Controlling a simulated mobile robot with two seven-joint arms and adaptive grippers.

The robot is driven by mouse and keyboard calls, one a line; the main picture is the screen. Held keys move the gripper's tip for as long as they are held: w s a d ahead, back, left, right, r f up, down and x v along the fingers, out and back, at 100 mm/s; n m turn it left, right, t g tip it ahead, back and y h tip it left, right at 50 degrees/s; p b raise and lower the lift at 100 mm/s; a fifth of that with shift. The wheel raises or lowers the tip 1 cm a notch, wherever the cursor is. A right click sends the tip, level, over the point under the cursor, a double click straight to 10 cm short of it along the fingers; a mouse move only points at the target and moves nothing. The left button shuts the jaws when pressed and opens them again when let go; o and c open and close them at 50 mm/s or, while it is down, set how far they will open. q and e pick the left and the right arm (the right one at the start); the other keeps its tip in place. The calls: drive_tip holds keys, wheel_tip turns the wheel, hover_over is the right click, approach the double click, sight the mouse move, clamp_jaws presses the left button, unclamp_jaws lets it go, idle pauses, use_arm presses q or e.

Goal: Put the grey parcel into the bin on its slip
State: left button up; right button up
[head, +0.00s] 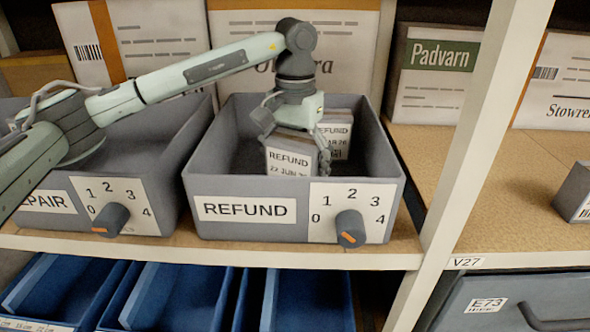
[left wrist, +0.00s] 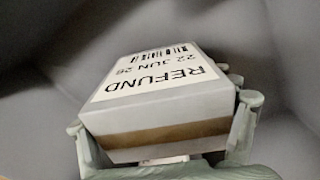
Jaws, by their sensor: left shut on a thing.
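The grey parcel (head: 291,158) has a white slip reading REFUND, 22 JUN 26. My left gripper (head: 293,140) is shut on it, with the parcel down inside the grey bin labelled REFUND (head: 212,222). In the left wrist view the parcel (left wrist: 150,90) sits between the two fingers of my left gripper (left wrist: 165,118), slip side showing, with a brown band along its side. The parcel's underside is hidden, so I cannot tell whether it touches the bin floor. My right gripper is not in view.
Another REFUND parcel (head: 336,138) stands in the bin behind the held one. The REFUND bin has a dial (head: 350,228) numbered 0 to 4. A REPAIR bin (head: 155,190) stands to its left, a rack upright (head: 480,130) to its right. Boxes stand behind; blue bins (head: 170,298) lie below.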

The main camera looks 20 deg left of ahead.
use_arm(q)
drive_tip(key=shift+f, duration=0.35)
drive_tip(key=o, duration=1.1)
drive_tip(key=shift+o, duration=1.1)
